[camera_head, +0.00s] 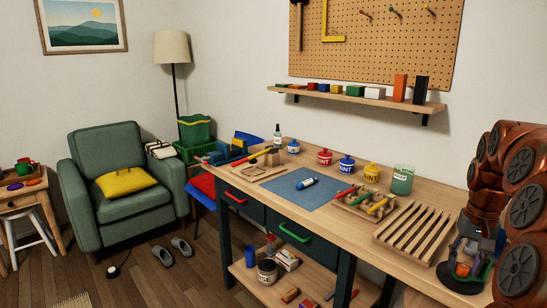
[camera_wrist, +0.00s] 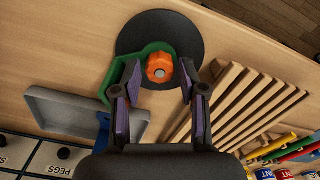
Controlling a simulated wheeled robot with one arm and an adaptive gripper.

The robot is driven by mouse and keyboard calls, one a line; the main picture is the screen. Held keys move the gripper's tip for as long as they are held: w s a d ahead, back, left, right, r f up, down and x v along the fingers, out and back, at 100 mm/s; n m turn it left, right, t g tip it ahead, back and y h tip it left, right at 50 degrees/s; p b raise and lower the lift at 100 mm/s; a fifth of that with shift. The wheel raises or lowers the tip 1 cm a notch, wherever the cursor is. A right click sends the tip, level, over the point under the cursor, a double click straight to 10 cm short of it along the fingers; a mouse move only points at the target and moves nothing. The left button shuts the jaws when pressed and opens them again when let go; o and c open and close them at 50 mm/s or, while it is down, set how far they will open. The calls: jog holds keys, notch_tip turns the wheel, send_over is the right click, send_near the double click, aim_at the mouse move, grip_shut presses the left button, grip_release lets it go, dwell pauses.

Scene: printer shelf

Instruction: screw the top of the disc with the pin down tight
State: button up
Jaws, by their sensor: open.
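The dark round disc (camera_wrist: 192,30) lies flat on the wooden workbench and also shows at the right end of the bench in the head view (camera_head: 447,279). A lobed orange top (camera_wrist: 160,68) with a pale centre sits over the disc's near part, and a green curved piece (camera_wrist: 125,72) lies beside it on the left. The pin cannot be made out apart from the top. My gripper (camera_wrist: 160,82) is open above the disc, its purple-padded fingers on either side of the orange top with gaps visible. I cannot tell its height over the top.
A slatted wooden rack (camera_head: 406,232) stands close beside the disc. A grey tray (camera_wrist: 75,108) lies on the other side in the wrist view, near compartments labelled PEGS. A blue mat (camera_head: 293,191), tool holder (camera_head: 350,205) and paint jars (camera_head: 371,171) stand farther along the bench.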

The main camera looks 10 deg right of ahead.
jog(key=n+p, duration=0.2)
jog(key=n, duration=0.1)
jog(key=shift+r, duration=0.15)
jog(key=n+p, duration=0.2)
jog(key=n, duration=0.2)
jog(key=shift+p, duration=0.35)
jog(key=n+p, duration=0.3)
jog(key=n, duration=0.2)
jog(key=shift+f+n+p, duration=0.2)
jog(key=shift+n+p, duration=0.25)
jog(key=shift+n, duration=0.45)
